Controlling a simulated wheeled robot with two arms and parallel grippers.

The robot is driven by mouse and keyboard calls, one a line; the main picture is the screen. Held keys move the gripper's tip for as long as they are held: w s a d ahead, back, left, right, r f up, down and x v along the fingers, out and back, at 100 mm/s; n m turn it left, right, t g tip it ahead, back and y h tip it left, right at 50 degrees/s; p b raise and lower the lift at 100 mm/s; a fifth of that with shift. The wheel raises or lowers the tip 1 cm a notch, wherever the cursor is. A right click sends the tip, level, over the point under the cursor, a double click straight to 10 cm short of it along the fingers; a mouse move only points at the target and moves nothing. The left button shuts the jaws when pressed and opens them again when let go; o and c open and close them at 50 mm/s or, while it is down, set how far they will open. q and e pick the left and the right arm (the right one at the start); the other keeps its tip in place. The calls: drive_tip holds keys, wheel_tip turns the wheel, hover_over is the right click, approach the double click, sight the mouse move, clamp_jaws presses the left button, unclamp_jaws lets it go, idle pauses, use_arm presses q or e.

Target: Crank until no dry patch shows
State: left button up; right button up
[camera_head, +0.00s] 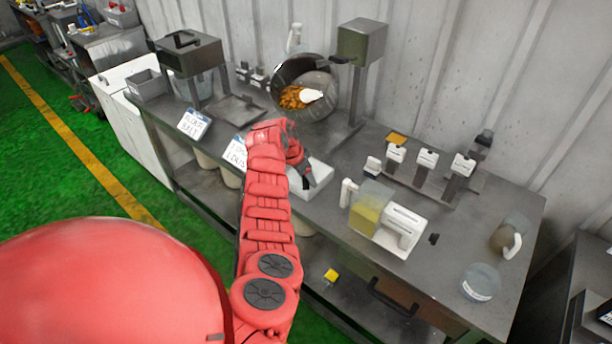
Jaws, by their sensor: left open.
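A round metal drum (330,90) is tilted with its open mouth facing me, at the back middle of the bench. Orange-brown pieces (292,97) lie in it, with a white patch or object (310,95) among them. A grey housing (361,42) on a post stands at its right, with a dark bar reaching toward the drum. I cannot tell whether this bar is the crank. My left gripper (306,176) is open, with dark fingers, in front of and below the drum, over a white tray (318,170). My arm hides part of the tray. My right gripper is out of view.
A yellow and white device (398,228) stands on the bench to the right, near several white-topped stands (427,158). A clear round container (481,282) and a jug (506,238) stand farther right. Signs (194,124) and a grey machine (188,52) are at left.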

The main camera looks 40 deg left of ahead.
use_arm(q)
clamp_jaws()
idle(1.3)
